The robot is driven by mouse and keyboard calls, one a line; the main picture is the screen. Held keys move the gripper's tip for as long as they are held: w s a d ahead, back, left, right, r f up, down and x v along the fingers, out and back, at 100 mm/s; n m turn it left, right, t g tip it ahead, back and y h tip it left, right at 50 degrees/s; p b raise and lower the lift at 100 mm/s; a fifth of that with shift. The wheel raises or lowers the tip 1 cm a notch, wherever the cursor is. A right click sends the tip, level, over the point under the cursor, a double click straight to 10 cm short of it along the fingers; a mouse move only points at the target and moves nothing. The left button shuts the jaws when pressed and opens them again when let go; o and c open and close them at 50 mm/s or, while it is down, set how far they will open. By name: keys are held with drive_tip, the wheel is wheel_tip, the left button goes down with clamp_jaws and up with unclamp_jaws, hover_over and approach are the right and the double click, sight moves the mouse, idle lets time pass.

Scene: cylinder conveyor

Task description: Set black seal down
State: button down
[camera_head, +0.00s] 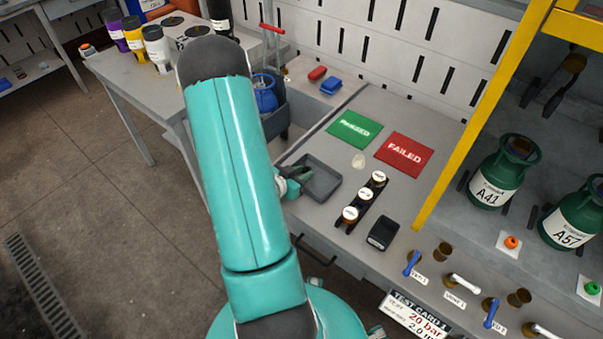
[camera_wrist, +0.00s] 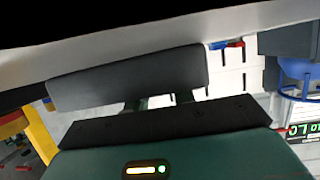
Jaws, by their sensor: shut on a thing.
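My gripper (camera_head: 303,173) is low over the grey tray (camera_head: 321,186) on the bench, at the tray's left side in the head view. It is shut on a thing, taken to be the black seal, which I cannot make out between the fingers. Whether the seal touches the tray floor cannot be told. In the wrist view the green body of my gripper (camera_wrist: 165,155) fills the bottom, and a dark grey block-like shape (camera_wrist: 130,76) lies across in front of it.
A green PASSED mat (camera_head: 355,129) and a red FAILED mat (camera_head: 404,154) lie behind the tray. A black rack with three white-topped jars (camera_head: 365,194) and a small black device (camera_head: 383,233) stand to its right. Green cylinders (camera_head: 500,172) stand farther right.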

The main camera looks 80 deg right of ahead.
drive_tip(key=shift+a+f, duration=0.5)
drive_tip(key=shift+f, duration=0.4)
drive_tip(key=c, duration=1.2)
unclamp_jaws()
drive_tip(key=shift+c, duration=0.2)
drive_tip(key=shift+o, duration=0.2)
drive_tip(key=shift+d+r+y, duration=0.2)
drive_tip(key=shift+r+y, duration=0.1)
drive_tip(key=shift+r, duration=0.15)
drive_tip(key=v, duration=1.2)
drive_tip(key=shift+d+r, duration=0.1)
drive_tip(key=shift+r, duration=0.1)
